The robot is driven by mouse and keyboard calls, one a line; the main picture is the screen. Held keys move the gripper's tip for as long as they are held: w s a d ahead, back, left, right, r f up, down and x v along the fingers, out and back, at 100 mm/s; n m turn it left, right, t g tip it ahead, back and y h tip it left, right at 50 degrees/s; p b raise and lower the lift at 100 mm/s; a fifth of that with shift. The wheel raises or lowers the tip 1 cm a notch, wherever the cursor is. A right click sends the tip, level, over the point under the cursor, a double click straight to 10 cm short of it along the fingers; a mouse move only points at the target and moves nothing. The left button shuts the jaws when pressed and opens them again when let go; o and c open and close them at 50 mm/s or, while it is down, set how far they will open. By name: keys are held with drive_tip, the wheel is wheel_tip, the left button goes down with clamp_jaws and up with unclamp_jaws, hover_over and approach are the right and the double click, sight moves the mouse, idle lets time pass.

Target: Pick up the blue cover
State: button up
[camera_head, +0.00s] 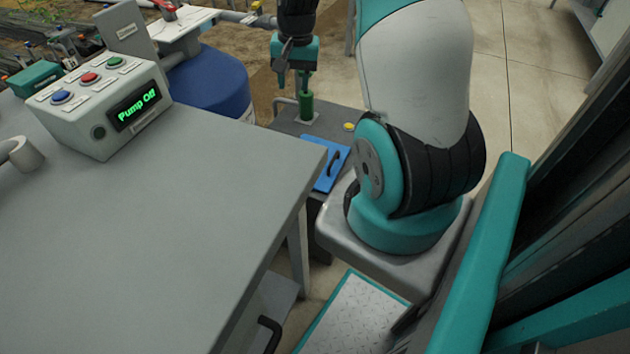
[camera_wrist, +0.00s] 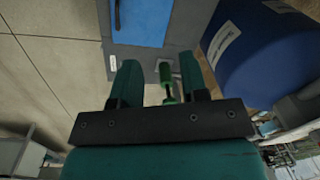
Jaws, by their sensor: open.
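The blue cover (camera_head: 325,178) is a flat blue plate with a dark bar handle. It lies on a low grey stand (camera_head: 345,125), right of the bench corner. Its near part is hidden by the bench and my arm. In the wrist view the blue cover (camera_wrist: 148,22) is at the top, beyond my fingertips. My gripper (camera_head: 292,80) is open and points down above the back of the stand, apart from the cover. In the wrist view my gripper (camera_wrist: 160,75) has a green upright post (camera_wrist: 166,78) showing between its fingers; I cannot tell whether they touch.
A control box (camera_head: 100,105) reading "Pump Off" sits on the otherwise largely clear grey bench (camera_head: 170,230).

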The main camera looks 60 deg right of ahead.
drive_tip(key=s+d+f+m+b, duration=0.45)
drive_tip(key=d+f, duration=0.55)
drive_tip(key=f, duration=0.4)
drive_tip(key=b, duration=0.3)
approach(334, 158)
drive_tip(key=shift+g+h, duration=0.3)
drive_tip(key=shift+g, duration=0.1)
drive_tip(key=f, duration=0.2)
drive_tip(key=w+f, duration=0.1)
drive_tip(key=f, duration=0.2)
drive_tip(key=shift+w, duration=0.1)
drive_tip(key=f, duration=0.2)
drive_tip(key=f+b, duration=0.2)
drive_tip(key=f, duration=0.1)
drive_tip(key=shift+s+a+f, duration=0.25)
drive_tip(key=shift+f, duration=0.15)
drive_tip(key=shift+r, duration=0.1)
clamp_jaws()
